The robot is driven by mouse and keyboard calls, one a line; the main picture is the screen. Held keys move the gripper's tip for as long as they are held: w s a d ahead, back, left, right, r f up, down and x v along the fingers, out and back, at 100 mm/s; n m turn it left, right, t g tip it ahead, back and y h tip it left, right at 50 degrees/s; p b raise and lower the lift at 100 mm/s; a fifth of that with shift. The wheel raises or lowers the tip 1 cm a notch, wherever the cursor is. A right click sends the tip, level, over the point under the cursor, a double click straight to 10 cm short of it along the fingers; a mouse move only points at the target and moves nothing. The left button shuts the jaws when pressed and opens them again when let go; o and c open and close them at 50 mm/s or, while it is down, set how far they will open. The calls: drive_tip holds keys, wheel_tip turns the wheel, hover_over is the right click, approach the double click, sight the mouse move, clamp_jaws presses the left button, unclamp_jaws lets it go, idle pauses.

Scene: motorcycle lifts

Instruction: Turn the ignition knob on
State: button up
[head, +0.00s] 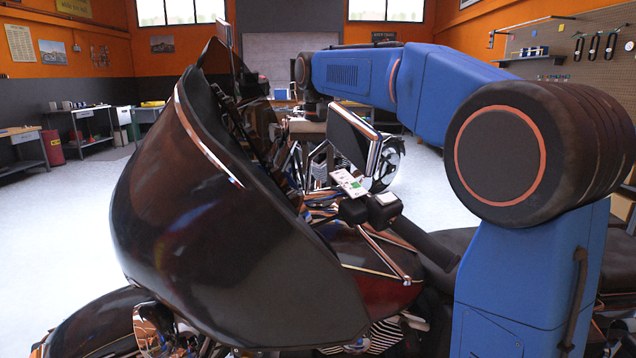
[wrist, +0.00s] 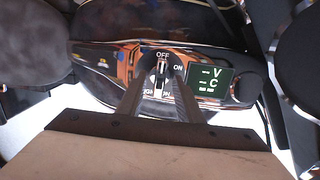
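In the wrist view the ignition knob (wrist: 162,70) is a small pale and dark lever on the glossy dark console. Its tip points up toward the OFF label (wrist: 163,55). The ON label (wrist: 179,67) is to the right of it. My gripper (wrist: 162,62) has one dark finger on each side of the knob. A gap shows between the fingers and the knob, so I see it as open around the knob. The lower part of the knob is partly hard to make out. In the head view the knob and fingertips are hidden behind the motorcycle's fairing (head: 225,215).
A small dark display (wrist: 211,80) with V and C readings sits right of the knob. Dark round parts flank the console. In the head view a mirror (head: 355,140) and handlebar controls (head: 368,207) stand near my blue arm. Open floor lies left.

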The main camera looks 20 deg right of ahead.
drive_tip(key=shift+f, duration=0.5)
clamp_jaws()
drive_tip(key=shift+m, duration=0.3)
drive_tip(key=m, duration=0.5)
drive_tip(key=shift+y, duration=0.3)
drive_tip(key=m, duration=0.6)
drive_tip(key=shift+s+d+t, duration=0.1)
drive_tip(key=shift+t, duration=0.3)
drive_tip(key=shift+m, duration=0.3)
